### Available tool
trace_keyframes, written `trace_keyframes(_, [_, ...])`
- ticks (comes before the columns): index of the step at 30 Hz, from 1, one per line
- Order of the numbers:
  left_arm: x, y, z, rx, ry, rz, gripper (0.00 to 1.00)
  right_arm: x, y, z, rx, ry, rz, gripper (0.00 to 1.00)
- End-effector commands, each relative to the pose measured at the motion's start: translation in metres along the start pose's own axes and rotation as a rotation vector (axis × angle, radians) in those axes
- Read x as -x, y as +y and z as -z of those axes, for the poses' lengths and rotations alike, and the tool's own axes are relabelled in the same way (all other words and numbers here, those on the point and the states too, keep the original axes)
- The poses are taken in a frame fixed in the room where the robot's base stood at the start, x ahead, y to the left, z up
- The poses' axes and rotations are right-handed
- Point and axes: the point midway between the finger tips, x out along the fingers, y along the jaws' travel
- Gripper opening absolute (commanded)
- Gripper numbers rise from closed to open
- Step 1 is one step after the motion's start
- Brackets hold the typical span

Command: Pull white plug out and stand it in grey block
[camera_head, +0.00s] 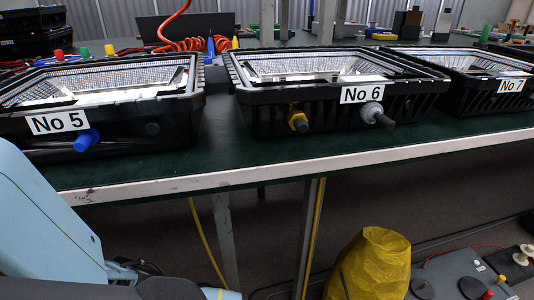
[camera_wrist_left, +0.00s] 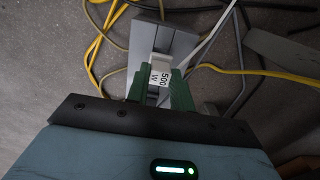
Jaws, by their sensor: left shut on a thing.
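In the left wrist view, the green fingers of my left gripper (camera_wrist_left: 158,82) are shut on a white piece labelled "500 W" (camera_wrist_left: 161,70). I cannot tell whether this piece is a plug. A grey block-like shape (camera_wrist_left: 181,41) lies beyond the fingers; whether they touch is unclear. In the head view, a pale grey-white plug (camera_head: 373,111) with a dark end sits in the front of the housing "No 6" (camera_head: 275,112). My right gripper is not in view.
A yellow plug (camera_head: 298,118) is also in "No 6", and a blue plug (camera_head: 86,140) in "No 5" (camera_head: 20,142). The green table (camera_head: 230,160) has a white front edge. A yellow bag (camera_head: 370,265) stands below. Yellow cables (camera_wrist_left: 245,71) lie on the floor.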

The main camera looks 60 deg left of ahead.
Motion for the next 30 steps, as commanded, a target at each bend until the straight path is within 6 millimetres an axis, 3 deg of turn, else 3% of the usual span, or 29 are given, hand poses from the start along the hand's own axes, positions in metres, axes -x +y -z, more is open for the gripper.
trace_keyframes(30, [-0.017, 0.000, -0.001, 0.000, -0.001, 0.000, 0.01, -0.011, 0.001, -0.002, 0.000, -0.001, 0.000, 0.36])
